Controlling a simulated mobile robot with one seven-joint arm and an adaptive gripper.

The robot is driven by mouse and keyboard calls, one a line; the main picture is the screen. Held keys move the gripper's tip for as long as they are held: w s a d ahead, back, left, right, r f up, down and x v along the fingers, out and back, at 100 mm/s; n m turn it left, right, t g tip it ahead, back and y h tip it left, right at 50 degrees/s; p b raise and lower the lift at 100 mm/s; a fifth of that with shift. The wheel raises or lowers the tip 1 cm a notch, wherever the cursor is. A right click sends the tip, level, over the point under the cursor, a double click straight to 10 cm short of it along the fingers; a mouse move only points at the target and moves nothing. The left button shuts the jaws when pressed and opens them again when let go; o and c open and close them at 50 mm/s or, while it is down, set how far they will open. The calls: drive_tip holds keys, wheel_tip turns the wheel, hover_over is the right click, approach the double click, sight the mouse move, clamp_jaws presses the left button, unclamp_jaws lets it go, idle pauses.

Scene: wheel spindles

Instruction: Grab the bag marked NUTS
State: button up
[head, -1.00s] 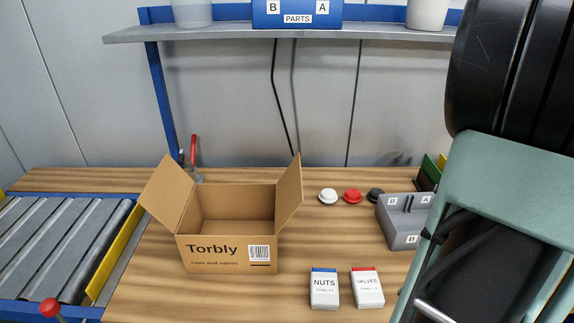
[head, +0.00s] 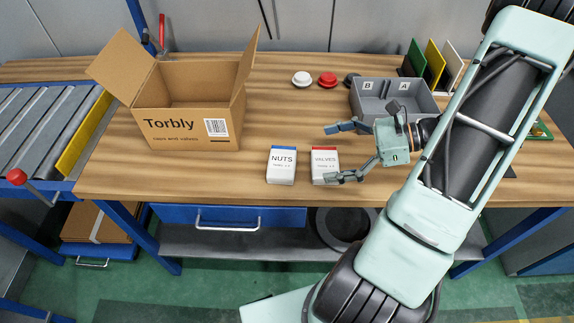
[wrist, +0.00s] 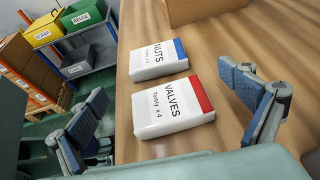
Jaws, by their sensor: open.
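The bag marked NUTS (head: 282,166) is white with a blue top edge and lies near the front edge of the table. It also shows in the wrist view (wrist: 157,61), beyond the other bag. The bag marked VALVES (head: 324,167), white with a red top, lies just to its right. My gripper (head: 337,153) is open and empty, to the right of the bags. In the wrist view, the VALVES bag (wrist: 171,110) lies nearest, between the spread fingers, and the NUTS bag is farther off.
An open Torbly box (head: 187,136) stands to the left of the bags. A grey divided bin (head: 397,112) is behind my gripper. White (head: 302,79) and red (head: 327,79) caps lie at the back. A roller conveyor (head: 40,135) is at far left.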

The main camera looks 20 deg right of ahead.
sight(290, 161)
drive_tip(key=x, duration=0.4)
drive_tip(key=shift+a+f, duration=0.15)
drive_tip(key=shift+a, duration=0.2)
drive_tip(key=shift+x, duration=2.65)
drive_tip(key=shift+s, duration=0.2)
drive_tip(key=c, duration=1.3)
